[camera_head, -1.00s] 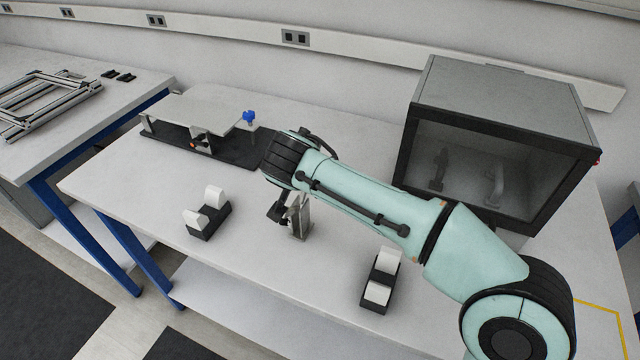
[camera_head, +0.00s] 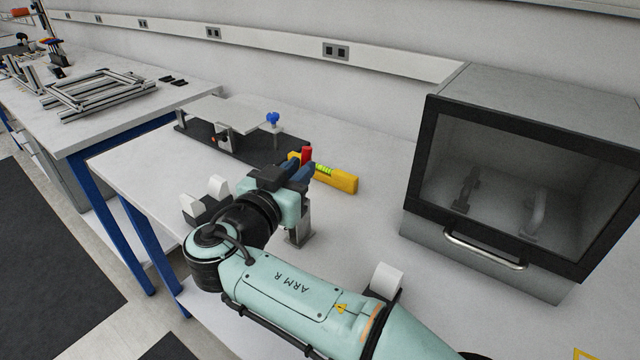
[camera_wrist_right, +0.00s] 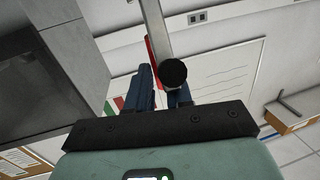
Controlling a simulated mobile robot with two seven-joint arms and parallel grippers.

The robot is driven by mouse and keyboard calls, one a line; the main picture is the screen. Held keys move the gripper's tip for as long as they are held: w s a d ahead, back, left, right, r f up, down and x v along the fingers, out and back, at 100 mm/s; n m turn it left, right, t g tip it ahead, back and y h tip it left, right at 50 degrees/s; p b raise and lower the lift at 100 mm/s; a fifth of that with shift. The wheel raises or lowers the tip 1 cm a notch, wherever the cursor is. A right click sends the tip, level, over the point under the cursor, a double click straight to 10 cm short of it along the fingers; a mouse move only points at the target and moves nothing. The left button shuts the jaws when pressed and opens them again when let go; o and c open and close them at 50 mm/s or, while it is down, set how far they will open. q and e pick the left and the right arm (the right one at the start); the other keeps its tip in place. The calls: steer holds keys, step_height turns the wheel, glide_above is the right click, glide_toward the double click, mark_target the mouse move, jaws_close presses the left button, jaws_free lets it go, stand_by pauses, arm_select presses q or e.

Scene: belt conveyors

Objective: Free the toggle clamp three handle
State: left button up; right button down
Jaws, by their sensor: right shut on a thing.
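A silver upright post (camera_head: 300,228) stands on the table beneath my right gripper. A red handle (camera_head: 306,154) shows between the dark blue fingers of my right gripper (camera_head: 296,171), which is shut on it. In the right wrist view, the red handle (camera_wrist_right: 154,66) runs along a metal bar (camera_wrist_right: 154,22) between the fingers (camera_wrist_right: 163,92). A round black tip (camera_wrist_right: 173,73) shows there too. My gripper and arm hide most of the clamp body, so its lever position cannot be told. My left gripper is not in view.
A yellow level (camera_head: 338,179) lies just behind the gripper. A dark fixture base with a light plate (camera_head: 215,110) and a blue knob (camera_head: 272,118) stands behind. A grey glass-fronted cabinet (camera_head: 530,165) stands right. White-topped cradles (camera_head: 386,280) flank my arm.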

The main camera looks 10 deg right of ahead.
steer(key=shift+s+a+f, duration=0.2)
steer(key=shift+a+f, duration=0.1)
steer(key=shift+f, duration=0.3)
steer(key=c, duration=1.8)
jaws_free()
steer(key=shift+s, duration=0.15)
steer(key=shift+c, duration=0.2)
steer(key=o, duration=0.6)
steer(key=shift+a+r, duration=0.1)
steer(key=shift+a, duration=0.1)
steer(key=shift+c, duration=0.2)
steer(key=shift+o, duration=1.2)
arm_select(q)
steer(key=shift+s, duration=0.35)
arm_select(e)
steer(key=shift+d+r, duration=0.1)
steer(key=shift+d, duration=0.05)
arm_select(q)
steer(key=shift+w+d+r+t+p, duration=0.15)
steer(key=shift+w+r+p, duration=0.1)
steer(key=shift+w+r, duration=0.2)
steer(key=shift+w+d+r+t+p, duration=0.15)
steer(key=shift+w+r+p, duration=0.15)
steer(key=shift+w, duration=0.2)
arm_select(e)
steer(key=v, duration=1.3)
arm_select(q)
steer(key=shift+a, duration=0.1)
